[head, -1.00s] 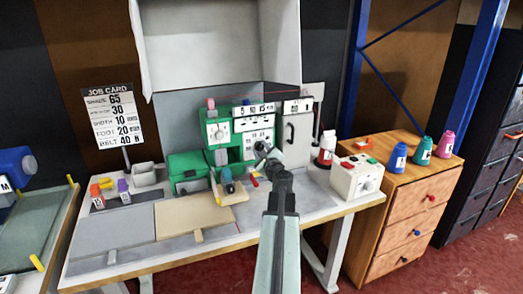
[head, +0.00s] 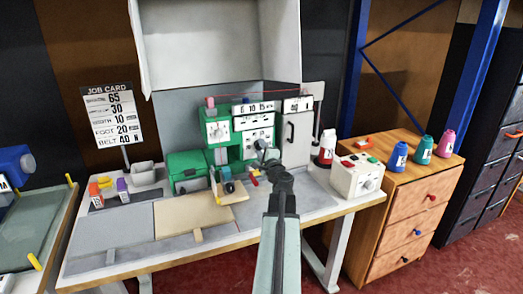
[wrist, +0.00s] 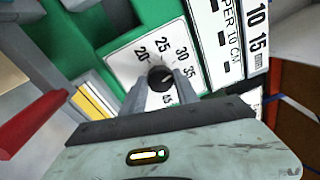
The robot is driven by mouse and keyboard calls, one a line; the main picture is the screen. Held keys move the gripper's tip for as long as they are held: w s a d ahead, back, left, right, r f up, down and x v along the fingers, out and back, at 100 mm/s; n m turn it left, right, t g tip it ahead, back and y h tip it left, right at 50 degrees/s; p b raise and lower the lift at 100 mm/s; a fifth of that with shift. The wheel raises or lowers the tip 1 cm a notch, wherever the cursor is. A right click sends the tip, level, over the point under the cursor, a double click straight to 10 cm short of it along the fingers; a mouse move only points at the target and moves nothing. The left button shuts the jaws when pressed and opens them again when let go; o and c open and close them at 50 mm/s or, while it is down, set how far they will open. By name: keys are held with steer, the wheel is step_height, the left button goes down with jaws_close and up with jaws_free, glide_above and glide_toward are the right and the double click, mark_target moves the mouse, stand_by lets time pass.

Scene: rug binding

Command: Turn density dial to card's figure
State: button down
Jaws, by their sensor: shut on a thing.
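The density dial (wrist: 160,78) is a dark round knob on a white plate (wrist: 124,61) on the green machine. Printed figures 20, 25, 30, 35 and 45 ring it. My gripper (wrist: 161,88) is shut on the knob, one finger on each side. A small pale mark shows on the knob's right side; the exact figure it points to is hard to tell. In the head view my gripper (head: 262,150) is at the front of the green machine (head: 217,128) and hides the knob. The job card (head: 112,115) stands at the left with rows 65, 30, 10, 20 and 40 N.
A panel marked "PER 10 CM" (wrist: 231,45) is close right of the dial in the wrist view. A red lever-like part (wrist: 38,124) is at lower left. A cream box (head: 357,178) with knobs sits right on the bench. The grey bench front (head: 110,228) is clear.

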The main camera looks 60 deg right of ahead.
steer(key=shift+n, duration=0.5)
steer(key=c, duration=0.9)
jaws_free()
